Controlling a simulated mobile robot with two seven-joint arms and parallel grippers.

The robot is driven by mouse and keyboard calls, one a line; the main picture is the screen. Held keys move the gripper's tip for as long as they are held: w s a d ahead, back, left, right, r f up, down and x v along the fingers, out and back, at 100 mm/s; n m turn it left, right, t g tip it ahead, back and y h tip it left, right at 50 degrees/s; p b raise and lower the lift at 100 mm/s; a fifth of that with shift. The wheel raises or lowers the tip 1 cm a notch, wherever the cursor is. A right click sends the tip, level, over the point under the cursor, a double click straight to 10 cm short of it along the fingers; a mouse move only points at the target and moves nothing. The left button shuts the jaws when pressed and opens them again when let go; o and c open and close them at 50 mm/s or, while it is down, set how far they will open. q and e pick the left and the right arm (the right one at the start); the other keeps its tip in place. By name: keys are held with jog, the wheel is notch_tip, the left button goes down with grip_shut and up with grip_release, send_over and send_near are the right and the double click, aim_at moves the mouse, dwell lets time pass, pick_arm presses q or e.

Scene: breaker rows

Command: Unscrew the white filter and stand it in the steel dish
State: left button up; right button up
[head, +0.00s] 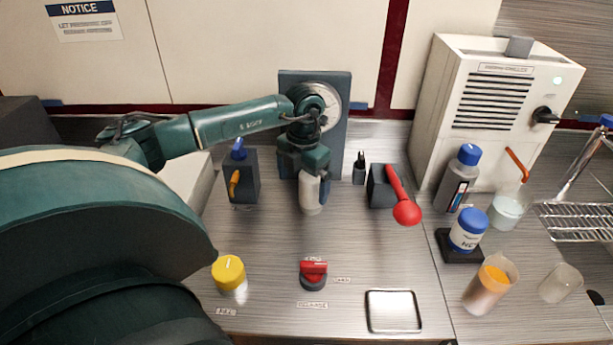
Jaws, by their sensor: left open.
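The steel dish (394,328) is a shallow, empty square tray at the front edge of the bench. My right gripper is not in view.
A block with a red ball-ended lever (406,212) stands right. A red knob (313,270) and yellow-capped jar (229,274) are in front. Bottles and beakers (490,283) stand right of the dish.

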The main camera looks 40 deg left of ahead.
pick_arm(q)
jog(key=shift+w+a+r+m+t, duration=0.1)
jog(key=shift+w+r+m+t, duration=0.05)
jog(key=shift+w+m, duration=0.25)
jog(key=shift+w+a+r+m+t, duration=0.15)
jog(key=shift+w+m, duration=0.15)
jog(key=shift+m, duration=0.2)
jog(key=m, duration=0.1)
jog(key=w+f+m+b, duration=0.1)
jog(key=m, duration=0.1)
jog(key=shift+w+d, duration=0.3)
jog(key=shift+d, duration=0.1)
jog(key=shift+w+f+m, duration=0.1)
jog(key=shift+w+m, duration=0.1)
jog(key=shift+m, duration=0.7)
jog(key=m, duration=0.1)
jog(key=m+b, duration=0.1)
jog(key=m, duration=0.1)
jog(key=shift+s, duration=0.3)
jog(key=m, duration=0.3)
jog(key=shift+d+b, duration=0.15)
jog(key=shift+b, duration=0.15)
jog(key=shift+s+m, duration=0.1)
jog(key=shift+m, duration=0.4)
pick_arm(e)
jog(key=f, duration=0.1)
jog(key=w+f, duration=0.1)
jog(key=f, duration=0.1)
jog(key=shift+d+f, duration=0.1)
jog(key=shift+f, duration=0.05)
